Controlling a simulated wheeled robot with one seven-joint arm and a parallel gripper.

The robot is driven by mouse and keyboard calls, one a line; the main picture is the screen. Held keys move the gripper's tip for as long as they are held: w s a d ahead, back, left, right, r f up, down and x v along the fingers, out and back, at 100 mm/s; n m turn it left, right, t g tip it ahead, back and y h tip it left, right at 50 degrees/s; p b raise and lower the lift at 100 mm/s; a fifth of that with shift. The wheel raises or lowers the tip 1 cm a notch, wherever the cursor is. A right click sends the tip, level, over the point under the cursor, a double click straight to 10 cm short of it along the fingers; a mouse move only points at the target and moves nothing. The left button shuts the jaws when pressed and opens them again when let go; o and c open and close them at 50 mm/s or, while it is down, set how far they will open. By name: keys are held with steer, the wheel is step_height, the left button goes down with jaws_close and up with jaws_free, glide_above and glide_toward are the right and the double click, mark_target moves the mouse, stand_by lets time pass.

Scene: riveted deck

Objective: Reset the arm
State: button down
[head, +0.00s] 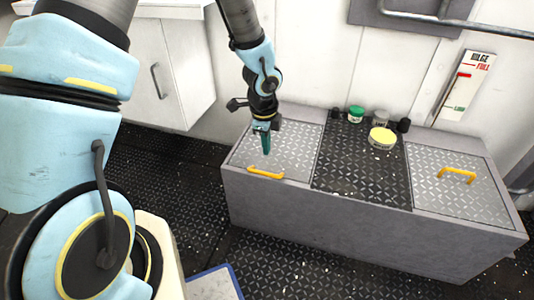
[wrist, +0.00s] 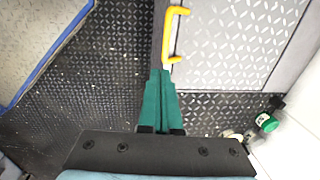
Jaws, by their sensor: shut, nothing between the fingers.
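My arm (head: 258,65) reaches down from the top of the head view over the left part of a grey bench. My gripper (head: 266,150) has teal fingers that point down above the left diamond-plate lid (head: 290,140). In the wrist view the fingers of my gripper (wrist: 161,75) lie together, shut and empty. A yellow handle (head: 265,173) on that lid is just below the fingertips in the head view. It also shows in the wrist view (wrist: 172,35), beyond the fingertips and apart from them as far as I can tell.
A right lid (head: 450,195) has another yellow handle (head: 457,174). A white cabinet (head: 165,75) stands left. The dark floor (head: 180,170) between is clear.

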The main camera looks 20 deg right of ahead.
steer(key=w+a+r+n+y, duration=0.1)
steer(key=w+a+r+n, duration=0.2)
steer(key=a+r+n, duration=0.35)
steer(key=w+a+r+n, duration=0.2)
steer(key=a+r+n, duration=0.15)
steer(key=a, duration=0.55)
steer(key=s+a+r+n, duration=0.3)
steer(key=a+r+n, duration=0.1)
steer(key=a+n, duration=0.4)
steer(key=s+a+r+n, duration=0.3)
steer(key=a+r+n, duration=0.1)
steer(key=a+n, duration=0.45)
step_height(320, 180, up, 17)
steer(key=m+p, duration=0.1)
steer(key=p, duration=1.6)
steer(key=shift+w+f+t, duration=0.2)
steer(key=shift+w+t, duration=0.1)
